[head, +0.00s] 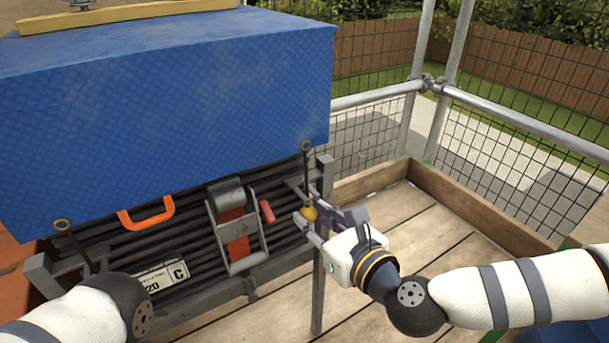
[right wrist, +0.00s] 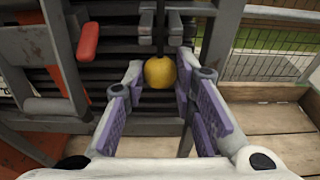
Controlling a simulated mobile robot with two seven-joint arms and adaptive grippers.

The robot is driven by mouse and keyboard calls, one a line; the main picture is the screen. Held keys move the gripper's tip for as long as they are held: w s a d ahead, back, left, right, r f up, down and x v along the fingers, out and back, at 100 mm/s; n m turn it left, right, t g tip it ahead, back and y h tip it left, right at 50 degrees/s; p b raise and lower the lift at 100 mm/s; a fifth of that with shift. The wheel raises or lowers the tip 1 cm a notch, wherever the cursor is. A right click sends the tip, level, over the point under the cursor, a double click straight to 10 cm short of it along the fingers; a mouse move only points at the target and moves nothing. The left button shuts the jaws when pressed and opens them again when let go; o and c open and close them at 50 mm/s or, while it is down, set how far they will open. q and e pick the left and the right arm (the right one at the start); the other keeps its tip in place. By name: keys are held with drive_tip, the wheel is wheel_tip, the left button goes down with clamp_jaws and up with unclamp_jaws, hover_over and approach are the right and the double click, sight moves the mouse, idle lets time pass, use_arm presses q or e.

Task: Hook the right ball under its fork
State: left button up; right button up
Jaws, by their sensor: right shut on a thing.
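The right ball (head: 309,213) is yellow and hangs on a dark cord (head: 306,170) with a ring at its top. My right gripper (head: 311,218) is shut on this ball. In the right wrist view the yellow ball (right wrist: 160,72) sits between the purple-padded fingers (right wrist: 160,80). The grey two-pronged right fork (right wrist: 175,28) is just above the ball there, and the cord (right wrist: 160,30) runs up between its prongs. I cannot tell whether the ball touches the fork's underside. My left gripper is out of view; only my left arm shows at the lower left.
A blue tarp-covered block (head: 170,110) overhangs the dark ribbed panel. A ratchet with a red handle (head: 267,211) and an orange handle (head: 146,214) are left of the ball. A left cord ring (head: 62,225) shows. Mesh railing (head: 500,150) and wooden boards (head: 455,193) lie right.

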drive_tip(key=shift+w+a+f, duration=0.1)
drive_tip(key=shift+w+a, duration=0.3)
drive_tip(key=shift+w, duration=0.2)
drive_tip(key=shift+f+b, duration=0.15)
drive_tip(key=shift+b, duration=0.25)
wheel_tip(320, 180, up, 2)
drive_tip(key=shift+p, duration=0.65)
drive_tip(key=shift+w+r, duration=0.1)
drive_tip(key=shift+r, duration=0.2)
drive_tip(key=shift+f, duration=0.35)
drive_tip(key=o, duration=1.4)
drive_tip(key=shift+s, duration=0.2)
